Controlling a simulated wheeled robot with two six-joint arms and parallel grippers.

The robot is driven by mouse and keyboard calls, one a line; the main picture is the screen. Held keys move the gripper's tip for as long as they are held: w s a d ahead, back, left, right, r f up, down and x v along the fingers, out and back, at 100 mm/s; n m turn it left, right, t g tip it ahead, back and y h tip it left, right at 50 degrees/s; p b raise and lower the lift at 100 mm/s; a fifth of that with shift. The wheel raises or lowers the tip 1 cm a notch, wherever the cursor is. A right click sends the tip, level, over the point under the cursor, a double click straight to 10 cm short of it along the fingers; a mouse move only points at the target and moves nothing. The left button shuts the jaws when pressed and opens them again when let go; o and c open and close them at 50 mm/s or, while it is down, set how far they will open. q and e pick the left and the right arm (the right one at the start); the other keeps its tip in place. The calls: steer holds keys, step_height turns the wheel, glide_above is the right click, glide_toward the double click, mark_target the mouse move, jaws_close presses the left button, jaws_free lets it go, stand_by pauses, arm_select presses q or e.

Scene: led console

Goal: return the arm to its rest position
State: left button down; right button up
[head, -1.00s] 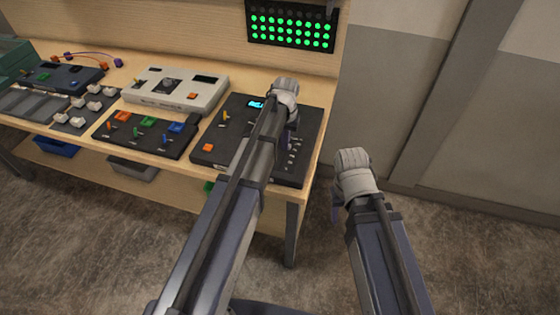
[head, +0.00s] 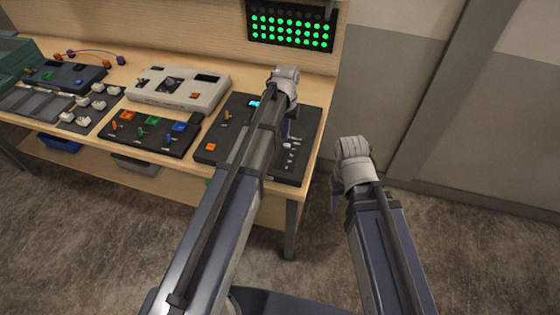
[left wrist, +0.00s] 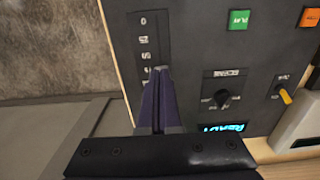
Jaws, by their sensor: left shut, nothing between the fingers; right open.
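My left arm reaches over the black console (head: 215,160) at the right end of the bench. My left gripper (head: 288,133) is shut and empty; the arm hides much of it in the head view. In the left wrist view its shut fingertips (left wrist: 160,72) lie in front of the console's numbered slider strip; whether they touch it I cannot tell. That view also shows a lit READY display (left wrist: 222,128), a green PLAY button (left wrist: 239,19) and a black knob (left wrist: 222,98). My right gripper (head: 335,200) hangs off the bench's right side, mostly hidden by its wrist, open and empty.
A panel of lit green LEDs (head: 290,30) hangs on the backboard. A white box (head: 178,88), a dark switch board (head: 150,134) and a dark blue unit (head: 65,75) stand further left on the wooden bench. Free floor (head: 470,250) lies to the right.

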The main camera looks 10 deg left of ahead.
arm_select(q)
steer(key=s+d+f+m+b, duration=0.1)
steer(key=s+d+f+b, duration=0.2)
steer(key=s, duration=0.8)
steer(key=s+d+f+m+y+b, duration=0.1)
steer(key=s+d+f+m+b, duration=0.1)
steer(key=s+d, duration=0.5)
steer(key=s+b, duration=0.1)
steer(key=s, duration=0.3)
steer(key=shift+s+f, duration=0.4)
steer(key=shift+d, duration=0.1)
